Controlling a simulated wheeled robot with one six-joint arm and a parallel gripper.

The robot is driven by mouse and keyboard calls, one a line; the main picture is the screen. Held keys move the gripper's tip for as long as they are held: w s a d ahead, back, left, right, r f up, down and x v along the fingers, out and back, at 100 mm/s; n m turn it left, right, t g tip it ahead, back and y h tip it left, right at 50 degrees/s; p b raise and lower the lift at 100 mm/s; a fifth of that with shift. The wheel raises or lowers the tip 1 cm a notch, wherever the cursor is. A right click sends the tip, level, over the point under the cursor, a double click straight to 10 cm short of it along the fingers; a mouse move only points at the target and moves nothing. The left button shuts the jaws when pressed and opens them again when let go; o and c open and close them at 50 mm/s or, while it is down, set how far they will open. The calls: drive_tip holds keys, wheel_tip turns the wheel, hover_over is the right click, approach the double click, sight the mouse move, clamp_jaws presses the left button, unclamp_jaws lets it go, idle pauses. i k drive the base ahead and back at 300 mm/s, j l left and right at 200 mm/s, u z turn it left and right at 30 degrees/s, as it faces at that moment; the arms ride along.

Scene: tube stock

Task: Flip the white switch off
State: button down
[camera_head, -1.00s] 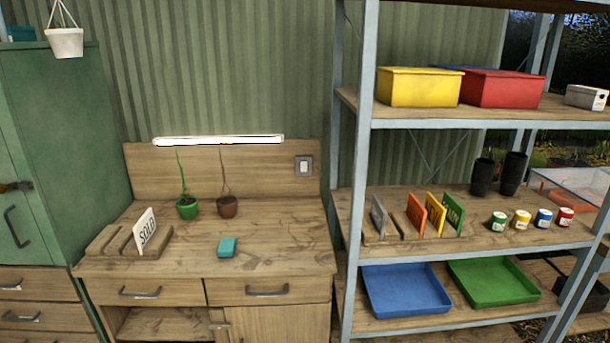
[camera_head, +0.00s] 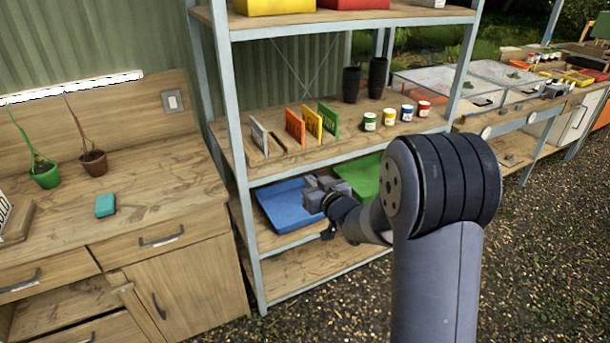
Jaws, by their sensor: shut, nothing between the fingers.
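The white switch (camera_head: 173,101) is a small pale rocker in a grey plate on the wooden back panel of the workbench, at the left of the view. Which way its rocker is tipped is too small to tell. A white strip light (camera_head: 75,89) on the same panel glows. My gripper (camera_head: 314,197) is shut and empty, in front of the shelf rack near the blue tray, to the right of the switch and well apart from it. My own arm hides part of the rack.
Potted plants (camera_head: 45,176) and a teal block (camera_head: 105,205) are on the bench. Gravel floor (camera_head: 540,240) is open at right.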

sight(173, 100)
drive_tip(key=i+j+u, duration=1.05)
drive_tip(key=i+j+z, duration=0.2)
drive_tip(key=i+z, duration=0.3)
drive_tip(key=i+j+z, duration=0.35)
drive_tip(key=z, duration=0.15)
